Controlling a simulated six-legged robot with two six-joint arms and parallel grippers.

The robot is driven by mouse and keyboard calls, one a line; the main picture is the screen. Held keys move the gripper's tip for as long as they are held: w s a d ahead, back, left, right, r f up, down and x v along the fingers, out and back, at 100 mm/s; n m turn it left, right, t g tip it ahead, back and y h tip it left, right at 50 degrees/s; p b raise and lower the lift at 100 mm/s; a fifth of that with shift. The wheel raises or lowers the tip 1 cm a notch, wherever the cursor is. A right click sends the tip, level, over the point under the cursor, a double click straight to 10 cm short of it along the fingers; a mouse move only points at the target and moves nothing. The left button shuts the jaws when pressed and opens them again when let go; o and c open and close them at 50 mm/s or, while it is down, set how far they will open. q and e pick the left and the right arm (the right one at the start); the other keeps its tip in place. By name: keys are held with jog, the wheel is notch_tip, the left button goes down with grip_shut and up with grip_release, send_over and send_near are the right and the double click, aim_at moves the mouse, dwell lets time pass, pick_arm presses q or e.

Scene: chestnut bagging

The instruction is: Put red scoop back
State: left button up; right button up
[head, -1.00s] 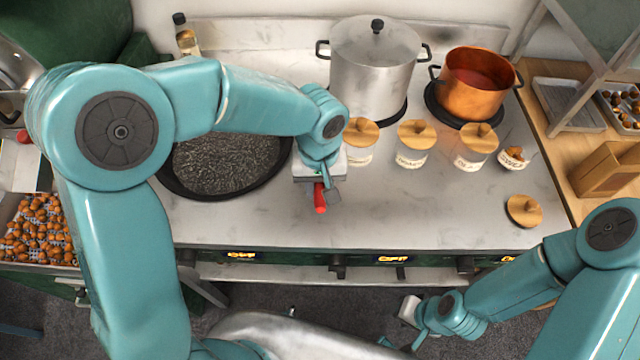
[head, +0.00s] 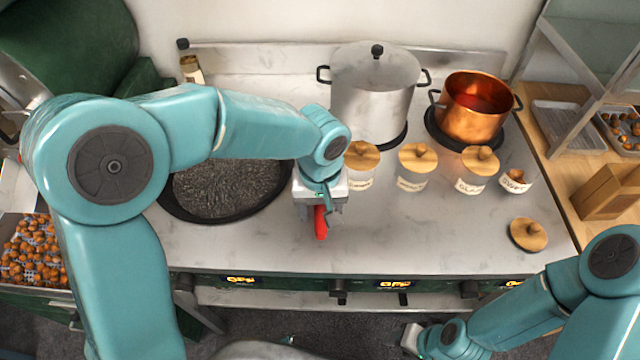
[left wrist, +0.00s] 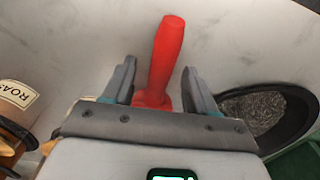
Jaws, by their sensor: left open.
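The red scoop (head: 320,222) lies on the pale stove counter (head: 420,225), right of the dark pan of gravel-like grains. Its red handle also shows in the left wrist view (left wrist: 165,55), pointing away between my fingers. My left gripper (head: 320,212) is open directly over the scoop, with a finger on each side of the handle; in the left wrist view the fingers (left wrist: 158,80) stand apart from it. The scoop's other end is hidden under the gripper. My right gripper (head: 412,338) is low at the bottom, in front of the counter; its jaws are unclear.
The dark round pan (head: 172,205) is left of the gripper. Several lidded jars, one the jar (head: 412,168), stand to the right. A steel pot (head: 370,95) and a copper pot (head: 470,108) stand behind. A loose wooden lid (head: 528,234) lies at right. The front counter is clear.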

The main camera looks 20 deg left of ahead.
pick_arm(q)
notch_tip(320, 180, up, 15)
jog(key=shift+s+p, duration=0.15)
jog(key=shift+p, duration=0.25)
jog(key=shift+s, duration=0.1)
